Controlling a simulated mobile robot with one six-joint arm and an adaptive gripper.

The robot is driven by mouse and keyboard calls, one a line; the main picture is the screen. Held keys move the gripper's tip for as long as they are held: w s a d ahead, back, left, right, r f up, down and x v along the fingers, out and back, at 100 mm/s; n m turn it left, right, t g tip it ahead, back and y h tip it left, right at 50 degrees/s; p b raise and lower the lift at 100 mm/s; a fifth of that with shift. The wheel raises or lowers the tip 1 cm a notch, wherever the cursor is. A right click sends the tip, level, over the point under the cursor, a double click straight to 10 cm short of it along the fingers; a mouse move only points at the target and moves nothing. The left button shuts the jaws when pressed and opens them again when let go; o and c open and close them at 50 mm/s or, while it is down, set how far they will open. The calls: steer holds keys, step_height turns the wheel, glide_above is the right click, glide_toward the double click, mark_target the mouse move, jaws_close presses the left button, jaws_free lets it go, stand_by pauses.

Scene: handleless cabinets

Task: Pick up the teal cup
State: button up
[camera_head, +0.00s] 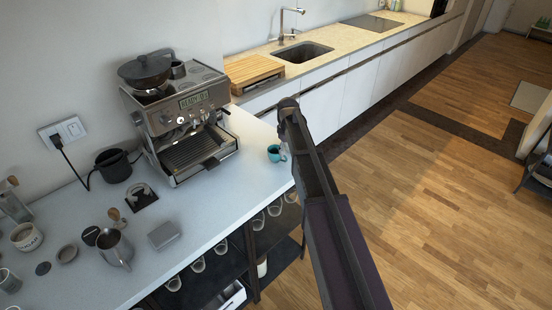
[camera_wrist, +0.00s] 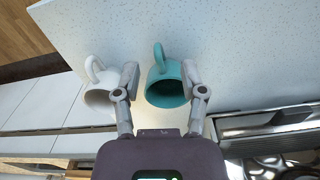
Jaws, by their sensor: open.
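The teal cup (camera_head: 275,154) stands on the white counter near its right end, to the right of the espresso machine. In the wrist view, the teal cup (camera_wrist: 167,76) shows its dark open mouth, with its handle pointing up the picture. My gripper (camera_wrist: 160,74) is open, with one finger on each side of the teal cup in the picture. The right finger is close to the cup; I cannot tell whether they touch. In the head view my arm hides the fingers.
A white cup (camera_wrist: 98,96) stands just left of my left finger. The counter (camera_wrist: 225,45) is clear beyond the teal cup. The espresso machine (camera_head: 185,120) stands to the left in the head view.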

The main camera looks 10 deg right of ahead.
mark_target(279, 157)
steer(key=shift+f, duration=0.15)
step_height(279, 157, down, 5)
steer(key=b, duration=0.5)
steer(key=shift+w, duration=0.1)
stand_by(0.8)
jaws_close()
